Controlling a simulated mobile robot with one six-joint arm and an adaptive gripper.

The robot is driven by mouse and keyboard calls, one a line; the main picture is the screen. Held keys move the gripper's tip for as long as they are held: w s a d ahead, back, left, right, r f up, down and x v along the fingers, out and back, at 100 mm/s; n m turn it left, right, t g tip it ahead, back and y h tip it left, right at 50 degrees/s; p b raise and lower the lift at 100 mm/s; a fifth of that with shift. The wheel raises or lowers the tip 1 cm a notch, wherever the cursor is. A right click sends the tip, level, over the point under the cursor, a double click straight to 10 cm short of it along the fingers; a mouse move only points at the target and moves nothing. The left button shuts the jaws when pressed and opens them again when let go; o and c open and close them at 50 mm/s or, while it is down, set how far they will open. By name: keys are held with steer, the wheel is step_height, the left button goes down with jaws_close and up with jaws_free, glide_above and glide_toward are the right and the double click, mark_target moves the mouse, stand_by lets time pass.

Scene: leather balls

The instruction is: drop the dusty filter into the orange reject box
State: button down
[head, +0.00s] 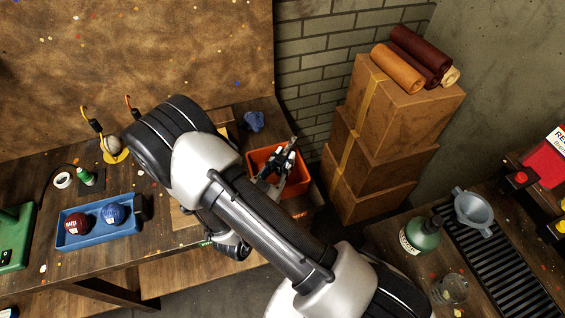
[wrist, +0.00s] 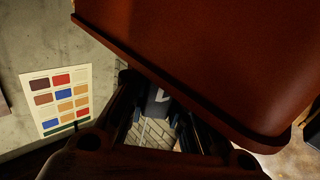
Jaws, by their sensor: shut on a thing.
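The orange reject box (head: 306,187) stands at the right end of the workbench, against the brick wall. My gripper (head: 287,155) shows over the box opening in the head view, partly behind my arm. It is shut on a small dark grey piece, which I take for the dusty filter; in the wrist view the filter (wrist: 158,104) shows between the fingers with a pale mark on it. Most of it is hidden by the fingers. A large red-brown panel with a rim, probably the box (wrist: 215,60), fills the wrist view's upper right, very close to the fingers.
A blue tray (head: 75,241) with a red and a blue ball is on the bench at left. A blue cloth (head: 253,121) lies behind the box. Stacked cartons (head: 385,130) stand right of it. A grey funnel (head: 473,210) and green bottle (head: 421,236) are on the right-hand table.

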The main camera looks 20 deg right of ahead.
steer(key=shift+r, duration=0.1)
steer(key=shift+f+b, duration=0.55)
steer(key=shift+f, duration=0.1)
steer(key=c, duration=1.4)
jaws_free()
steer(key=shift+c, duration=0.2)
steer(key=shift+r, duration=0.25)
steer(key=p+v, duration=0.2)
steer(key=v, duration=1)
steer(key=shift+r, duration=0.4)
